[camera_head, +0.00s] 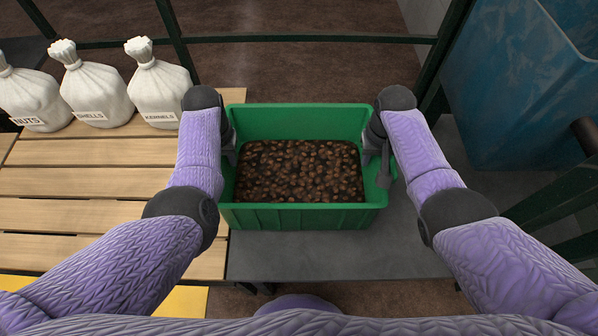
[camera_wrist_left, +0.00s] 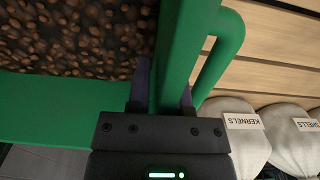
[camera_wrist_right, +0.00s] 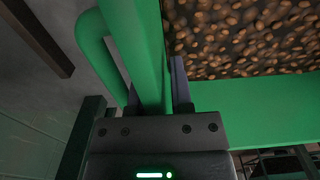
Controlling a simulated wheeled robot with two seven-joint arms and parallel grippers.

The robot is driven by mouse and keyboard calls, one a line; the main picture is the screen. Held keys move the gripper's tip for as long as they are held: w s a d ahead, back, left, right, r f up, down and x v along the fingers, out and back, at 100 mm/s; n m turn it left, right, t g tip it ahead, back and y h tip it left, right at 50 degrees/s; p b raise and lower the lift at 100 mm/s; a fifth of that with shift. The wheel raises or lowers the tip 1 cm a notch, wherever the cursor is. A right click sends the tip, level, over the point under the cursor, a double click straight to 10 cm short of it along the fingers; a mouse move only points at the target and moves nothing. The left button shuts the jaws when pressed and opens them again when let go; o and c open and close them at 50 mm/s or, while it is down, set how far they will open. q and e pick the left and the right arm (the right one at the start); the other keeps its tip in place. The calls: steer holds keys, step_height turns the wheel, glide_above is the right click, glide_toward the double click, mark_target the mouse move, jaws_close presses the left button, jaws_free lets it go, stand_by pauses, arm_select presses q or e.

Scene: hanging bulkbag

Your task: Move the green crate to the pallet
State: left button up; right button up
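The green crate (camera_head: 300,216) is in the middle of the head view, upright and filled with brown nuts (camera_head: 298,172). It is mostly over a grey surface, its left side close to the pallet's right edge; I cannot tell whether it is lifted. The wooden slatted pallet (camera_head: 90,185) is on the left. My left gripper (camera_wrist_left: 163,95) is shut on the crate's left wall, one finger inside and one outside. My right gripper (camera_wrist_right: 157,95) is shut on the right wall in the same way. The fingertips are largely hidden in the head view.
Sacks labelled nuts (camera_head: 30,97), shells (camera_head: 95,88) and kernels (camera_head: 158,88) stand at the pallet's back. The pallet's front slats are bare. Dark green frame bars (camera_head: 310,39) run behind, and a blue bag (camera_head: 525,85) hangs at right. The grey surface (camera_head: 335,258) is clear in front.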

arm_select(q)
steer(key=shift+f, duration=0.25)
arm_select(e)
steer(key=shift+f, duration=0.25)
arm_select(q)
jaws_close()
arm_select(e)
jaws_close()
arm_select(q)
steer(key=shift+r, duration=0.1)
arm_select(e)
steer(key=shift+r, duration=0.1)
stand_by(0.7)
